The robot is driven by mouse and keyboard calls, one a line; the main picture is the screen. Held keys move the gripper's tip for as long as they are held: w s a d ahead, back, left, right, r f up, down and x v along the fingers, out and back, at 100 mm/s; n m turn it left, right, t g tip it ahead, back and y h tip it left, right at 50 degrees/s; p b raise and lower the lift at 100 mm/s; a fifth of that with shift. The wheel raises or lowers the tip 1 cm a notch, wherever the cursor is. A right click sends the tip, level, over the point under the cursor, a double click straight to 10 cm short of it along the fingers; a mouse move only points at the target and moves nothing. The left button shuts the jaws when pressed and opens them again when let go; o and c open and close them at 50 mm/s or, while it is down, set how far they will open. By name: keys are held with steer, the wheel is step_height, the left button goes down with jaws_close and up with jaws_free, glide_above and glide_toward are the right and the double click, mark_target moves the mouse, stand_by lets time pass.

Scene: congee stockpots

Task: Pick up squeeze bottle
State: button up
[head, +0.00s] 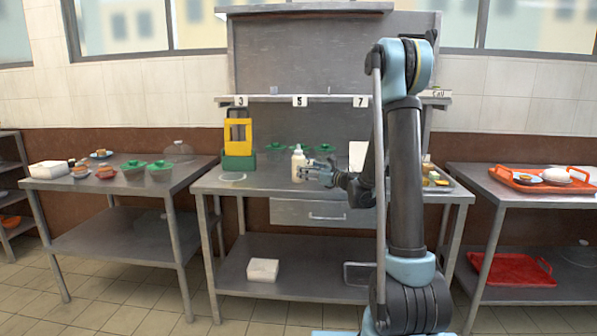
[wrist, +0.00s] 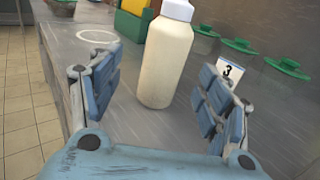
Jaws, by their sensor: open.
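The squeeze bottle (wrist: 165,62) is cream-coloured with a white cap and stands upright on the steel table. In the head view the bottle (head: 298,163) is near the middle of the table, just beyond my gripper (head: 318,174). In the wrist view my gripper (wrist: 152,100) is open, with one blue-padded finger on each side. The bottle stands ahead of the fingers, roughly between them, with clear space on both sides. Its base shows and the top of its cap is cut off by the frame edge.
Green-lidded containers (wrist: 242,46) and a number 3 card (wrist: 228,70) are right of the bottle. A yellow and green holder (head: 238,140) stands left on the table (head: 232,187). A white ring (wrist: 97,36) marks the tabletop. The shelf (head: 275,98) runs behind.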

mark_target(299, 163)
steer(key=shift+w+d+x, duration=0.15)
steer(key=shift+x, duration=1.65)
steer(key=shift+w+d+x, duration=0.1)
steer(key=shift+w+x, duration=0.05)
steer(key=shift+x, duration=1.7)
steer(key=shift+r, duration=0.15)
steer(key=c, duration=0.8)
